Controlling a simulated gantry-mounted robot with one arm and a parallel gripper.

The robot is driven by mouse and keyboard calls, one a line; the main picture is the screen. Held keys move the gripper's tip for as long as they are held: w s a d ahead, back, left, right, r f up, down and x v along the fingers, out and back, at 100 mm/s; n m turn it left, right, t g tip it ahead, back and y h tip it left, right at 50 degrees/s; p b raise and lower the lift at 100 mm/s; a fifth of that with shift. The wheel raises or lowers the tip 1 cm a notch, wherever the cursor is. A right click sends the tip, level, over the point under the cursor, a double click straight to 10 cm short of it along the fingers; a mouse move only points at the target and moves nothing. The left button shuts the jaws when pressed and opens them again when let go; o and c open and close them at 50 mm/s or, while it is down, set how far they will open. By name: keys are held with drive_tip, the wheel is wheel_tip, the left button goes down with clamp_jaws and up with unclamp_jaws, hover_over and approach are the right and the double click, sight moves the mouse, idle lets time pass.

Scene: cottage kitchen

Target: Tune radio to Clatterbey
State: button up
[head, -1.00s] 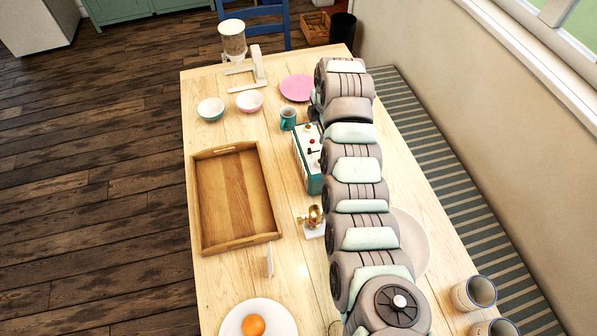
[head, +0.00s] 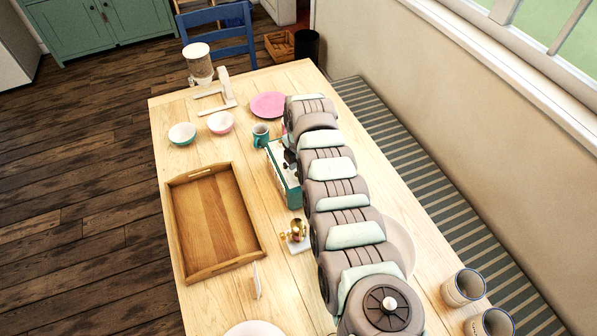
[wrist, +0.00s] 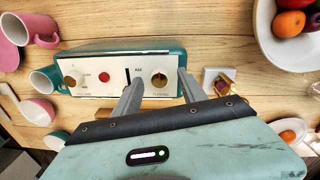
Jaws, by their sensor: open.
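The radio (head: 289,187) is a teal box with a white panel, standing near the middle of the table, partly behind my arm. In the wrist view the radio's panel (wrist: 92,90) has a brass knob (wrist: 72,79) at left, a red button (wrist: 104,77), a dark slot marked AM (wrist: 127,75) and a second dial knob (wrist: 159,79) at right. My gripper (wrist: 161,77) is open, with one finger on each side of the right knob in the picture. I cannot tell whether the fingers touch it. Station names are not readable.
A teal mug (head: 261,135) stands close to the radio's far end. A brass item on a white base (head: 297,234) stands near its other end. A wooden tray (head: 176,226) lies to the left. A fruit bowl (wrist: 264,35) shows in the wrist view.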

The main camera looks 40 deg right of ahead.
drive_tip(key=shift+f, duration=0.25)
drive_tip(key=shift+c, duration=0.2)
clamp_jaws()
idle(0.3)
